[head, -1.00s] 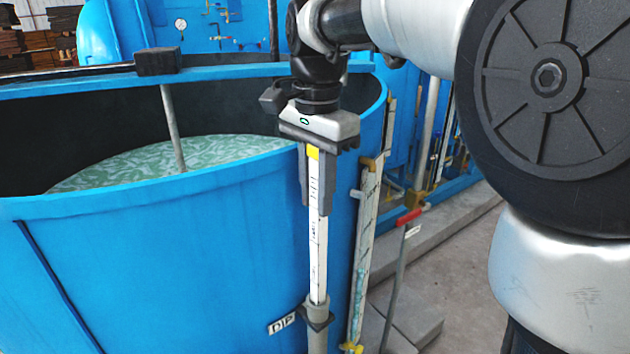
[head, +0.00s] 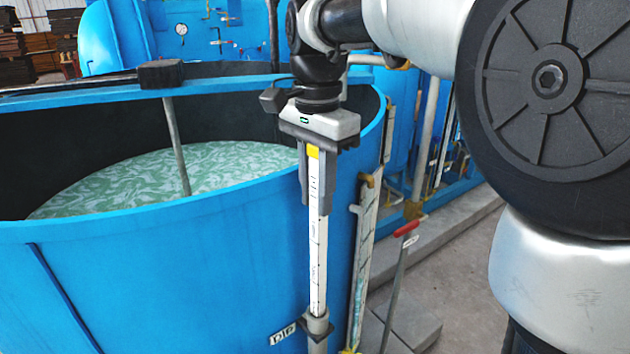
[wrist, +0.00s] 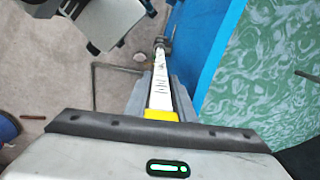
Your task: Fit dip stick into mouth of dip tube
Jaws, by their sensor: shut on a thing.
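The dip stick (head: 318,255) is a white, marked strip with a yellow top. It hangs upright below my gripper (head: 316,195), which is shut on its upper end. The dip tube (head: 317,330) is a grey pipe with a dark collar on the outside of the blue tank, beside a small label. The stick's lower end meets the tube's mouth; whether it is inside or just in front cannot be told. In the wrist view the stick (wrist: 161,88) runs away from my gripper (wrist: 163,95) toward the grey tube collar (wrist: 163,45).
The open blue tank (head: 150,260) holds green liquid (head: 150,180). A sight gauge (head: 362,255) stands just right of the tube, and a red-handled rod (head: 398,260) further right. Concrete blocks (head: 405,322) lie on the floor there.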

